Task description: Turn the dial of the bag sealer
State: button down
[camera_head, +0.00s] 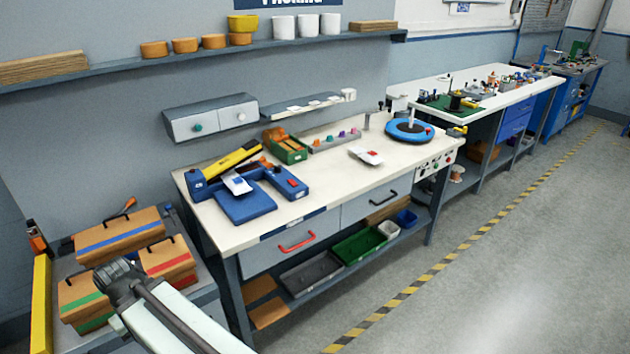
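A blue machine with a long yellow lever arm, which looks like the bag sealer (246,205), sits on the left part of the white workbench. A small white packet with a blue mark (237,184) rests on it. A small red part (293,183) shows on its right arm; I cannot tell whether this is the dial. My pale arm rises from the bottom edge at lower left, with a dark grey joint at its upper end, well apart from the sealer. My gripper cannot be made out.
The white workbench (335,190) has drawers with red and black handles. Toolboxes (120,231) crowd the left beside my arm. A blue turntable (408,131) stands at the bench's right. A wall box with knobs (212,118) hangs above. The grey floor at right is clear.

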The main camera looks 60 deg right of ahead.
aim_at(277, 168)
jog(key=z, duration=0.25)
jog(key=k, duration=0.9)
jog(key=z, duration=1.05)
jog(key=i, duration=1)
jog(key=u, duration=0.05)
